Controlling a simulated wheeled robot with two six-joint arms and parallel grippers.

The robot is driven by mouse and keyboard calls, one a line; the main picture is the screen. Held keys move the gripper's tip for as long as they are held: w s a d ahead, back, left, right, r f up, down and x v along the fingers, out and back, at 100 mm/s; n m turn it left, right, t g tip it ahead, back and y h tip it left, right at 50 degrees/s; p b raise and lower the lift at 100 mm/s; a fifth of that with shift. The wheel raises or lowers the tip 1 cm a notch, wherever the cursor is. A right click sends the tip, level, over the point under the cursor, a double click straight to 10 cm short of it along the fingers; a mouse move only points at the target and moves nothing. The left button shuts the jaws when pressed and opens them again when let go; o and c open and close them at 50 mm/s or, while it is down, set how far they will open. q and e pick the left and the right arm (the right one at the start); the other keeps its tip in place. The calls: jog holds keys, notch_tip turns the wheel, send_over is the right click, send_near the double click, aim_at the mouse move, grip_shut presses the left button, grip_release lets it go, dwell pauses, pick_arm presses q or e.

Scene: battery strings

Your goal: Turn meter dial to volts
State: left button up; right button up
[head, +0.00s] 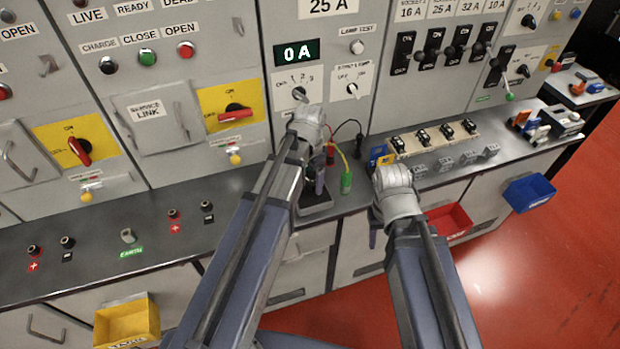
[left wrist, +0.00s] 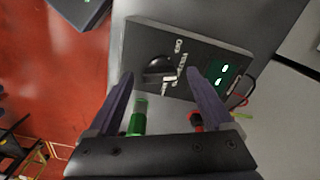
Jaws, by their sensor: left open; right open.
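The meter is a dark grey box (left wrist: 135,48) with a black dial (left wrist: 158,67) and a lit green display (left wrist: 222,78) in the left wrist view. In the head view the meter (head: 316,208) lies on the counter, mostly hidden by my left arm. My left gripper (left wrist: 160,73) is open, with its fingers on either side of the dial and apart from it. It also shows in the head view (head: 320,180). My right gripper (head: 374,236) hangs in front of the counter edge, holding nothing visible.
A green-ended lead (head: 346,184) and a red-ended lead (head: 330,153) lie beside the meter. Red (head: 447,220), blue (head: 528,192) and yellow (head: 127,322) bins hang on the counter front.

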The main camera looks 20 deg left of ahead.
aim_at(310, 182)
pick_arm(q)
notch_tip(310, 182, up, 8)
jog(key=p, duration=0.8)
jog(key=shift+f, duration=0.1)
jog(key=s+d+f+n+y+b, duration=0.1)
jog(key=s+d+f+n+b, duration=0.2)
jog(key=s+d, duration=0.7)
jog(key=s+f+b, duration=0.1)
jog(key=s+b, duration=0.1)
jog(key=s, duration=0.2)
jog(key=shift+s+d+f, duration=0.25)
jog(key=shift+d+f, duration=0.05)
